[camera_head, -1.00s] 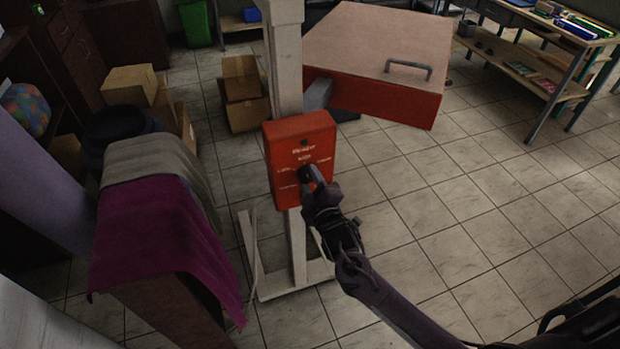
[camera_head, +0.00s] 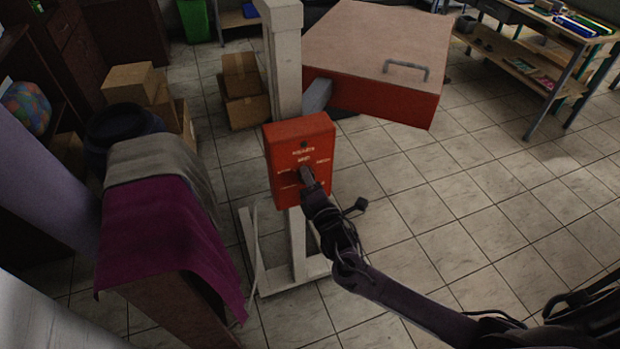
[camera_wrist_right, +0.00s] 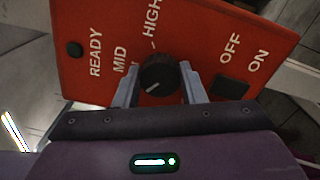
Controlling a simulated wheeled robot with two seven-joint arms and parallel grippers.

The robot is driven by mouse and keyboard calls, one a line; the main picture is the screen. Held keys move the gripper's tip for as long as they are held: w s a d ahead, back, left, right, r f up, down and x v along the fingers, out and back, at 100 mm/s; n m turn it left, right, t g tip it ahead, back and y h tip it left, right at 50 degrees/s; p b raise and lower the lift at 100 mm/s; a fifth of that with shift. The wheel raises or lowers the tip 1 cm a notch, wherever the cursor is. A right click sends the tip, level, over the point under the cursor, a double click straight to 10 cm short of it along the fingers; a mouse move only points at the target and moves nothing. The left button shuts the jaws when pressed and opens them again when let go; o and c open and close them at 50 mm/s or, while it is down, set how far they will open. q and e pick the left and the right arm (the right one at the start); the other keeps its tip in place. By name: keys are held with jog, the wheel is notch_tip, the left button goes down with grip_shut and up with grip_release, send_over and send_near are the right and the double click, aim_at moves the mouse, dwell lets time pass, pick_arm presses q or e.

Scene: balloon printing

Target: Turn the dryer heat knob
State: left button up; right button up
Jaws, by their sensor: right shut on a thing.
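The dryer's red control box (camera_head: 290,140) is fixed to a pale upright post. The black round heat knob (camera_wrist_right: 157,73) sits on its face, near the MID and HIGH labels. A white pointer line shows on the knob, on the side away from those labels. My right gripper (camera_head: 308,182) reaches the box face from the lower right. In the wrist view, the two grey fingers of my right gripper (camera_wrist_right: 157,85) are shut on the knob, one on each side. In the head view the knob is mostly hidden by the gripper. My left gripper is not in view.
The red dryer press (camera_head: 385,100) with a grey handle is behind the post. A black OFF/ON switch (camera_wrist_right: 230,87) sits beside one finger. A stand draped with magenta cloth (camera_head: 165,235) is at the left. Cardboard boxes (camera_head: 246,110) lie behind. The tiled floor at the right is clear.

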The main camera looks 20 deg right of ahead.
jog(key=shift+n, duration=0.7)
jog(key=o, duration=1)
jog(key=s+b, duration=0.1)
jog(key=s, duration=0.7)
jog(key=shift+d+b, duration=0.15)
jog(key=shift+b, duration=0.25)
jog(key=shift+w+f, duration=0.1)
jog(key=shift+f, duration=0.05)
